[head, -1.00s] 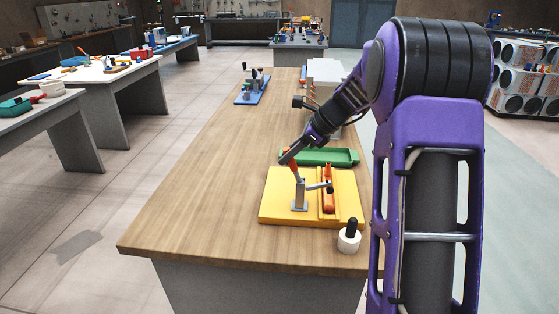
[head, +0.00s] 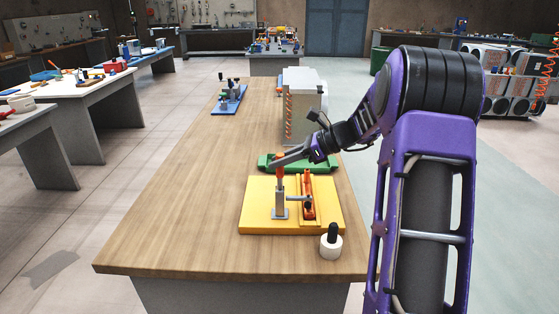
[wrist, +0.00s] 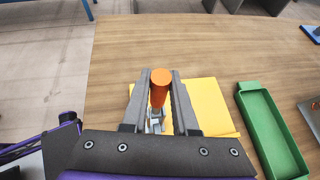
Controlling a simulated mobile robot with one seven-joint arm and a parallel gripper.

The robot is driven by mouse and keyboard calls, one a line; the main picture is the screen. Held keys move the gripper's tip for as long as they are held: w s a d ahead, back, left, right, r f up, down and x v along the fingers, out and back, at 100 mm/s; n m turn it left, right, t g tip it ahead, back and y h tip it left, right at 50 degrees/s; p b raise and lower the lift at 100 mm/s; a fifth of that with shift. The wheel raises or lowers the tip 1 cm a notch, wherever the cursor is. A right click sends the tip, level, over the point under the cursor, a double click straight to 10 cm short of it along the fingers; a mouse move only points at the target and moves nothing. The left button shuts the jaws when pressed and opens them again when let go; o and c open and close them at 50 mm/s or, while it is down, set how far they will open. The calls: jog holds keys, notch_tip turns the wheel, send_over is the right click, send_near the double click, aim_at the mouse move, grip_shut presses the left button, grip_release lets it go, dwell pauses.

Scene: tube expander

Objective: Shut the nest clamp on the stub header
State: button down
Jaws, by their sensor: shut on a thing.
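The nest clamp (head: 280,200) stands on a yellow board (head: 258,222), its orange handle (head: 280,168) about upright. Its grey arm reaches right, with a dark tip (head: 308,204) over the orange piece in the nest (head: 308,186), which I take for the stub header. I cannot tell whether the tip touches it. My gripper (head: 279,161) is at the handle top, reaching in from the right. In the wrist view, my gripper (wrist: 160,82) has a finger on each side of the orange handle (wrist: 159,92) and is shut on it. The nest is hidden there.
A green tray (wrist: 272,133) lies right behind the board. A white round piece with a black knob (head: 331,245) stands by the board's front right corner. A grey-white box (head: 302,105) and a blue-based fixture (head: 228,102) stand farther back. The table's left side (head: 180,205) is bare.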

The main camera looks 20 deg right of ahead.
jog(key=c, duration=0.7)
grip_release()
jog(key=shift+s+d, duration=0.1)
jog(key=shift+d, duration=0.05)
jog(key=p+v, duration=0.1)
jog(key=v, duration=1.6)
jog(key=shift+d+r, duration=0.1)
jog(key=shift+r, duration=0.05)
